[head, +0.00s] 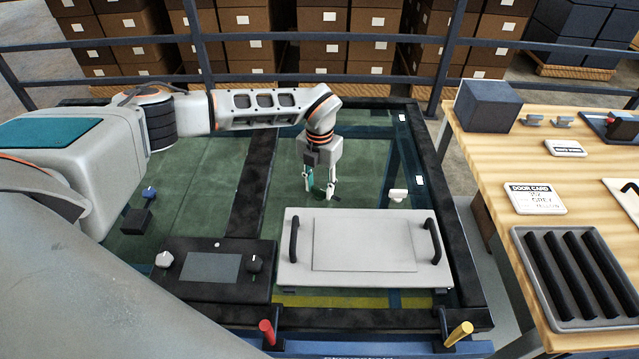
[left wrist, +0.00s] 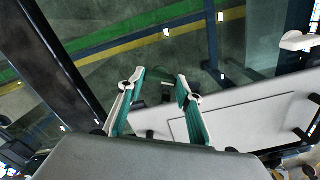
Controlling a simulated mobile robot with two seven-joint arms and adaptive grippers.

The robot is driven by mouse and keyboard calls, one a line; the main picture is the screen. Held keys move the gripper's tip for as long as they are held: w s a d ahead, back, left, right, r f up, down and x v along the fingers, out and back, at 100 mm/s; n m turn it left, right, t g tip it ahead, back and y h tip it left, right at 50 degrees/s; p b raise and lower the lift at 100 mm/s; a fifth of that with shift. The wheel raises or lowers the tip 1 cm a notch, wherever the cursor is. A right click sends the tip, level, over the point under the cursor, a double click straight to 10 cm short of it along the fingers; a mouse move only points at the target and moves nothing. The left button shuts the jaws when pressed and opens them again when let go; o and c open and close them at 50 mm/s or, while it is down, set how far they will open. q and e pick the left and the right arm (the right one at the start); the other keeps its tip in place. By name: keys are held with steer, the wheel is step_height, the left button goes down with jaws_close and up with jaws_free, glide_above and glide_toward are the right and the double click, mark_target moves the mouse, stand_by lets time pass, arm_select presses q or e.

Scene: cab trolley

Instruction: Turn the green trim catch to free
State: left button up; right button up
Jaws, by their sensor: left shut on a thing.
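My left gripper (head: 320,190) points down over the green glass deck, just behind the pale lidded panel. Its fingers are closed around a small green piece, the green trim catch (head: 319,197), which is mostly hidden by the fingers. In the left wrist view, my left gripper (left wrist: 155,88) shows two teal-padded fingers with a gap between the tips. A green edge of the catch (left wrist: 168,75) shows between and beyond them. I cannot tell the angle of the catch. My right gripper is not in view.
The pale panel (head: 300,225) with two black handles lies in front of the gripper. A black console (head: 210,290) with a screen and knobs sits to its left. A white fitting (head: 397,196) stands to the right. Red (head: 267,332) and yellow (head: 460,333) levers stand at the front edge.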

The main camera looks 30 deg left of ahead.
mark_target(320, 189)
arm_select(q)
steer(key=n, duration=0.5)
steer(key=shift+p, duration=0.3)
steer(key=shift+n, duration=0.4)
steer(key=o, duration=1.1)
step_height(320, 189, up, 12)
stand_by(0.3)
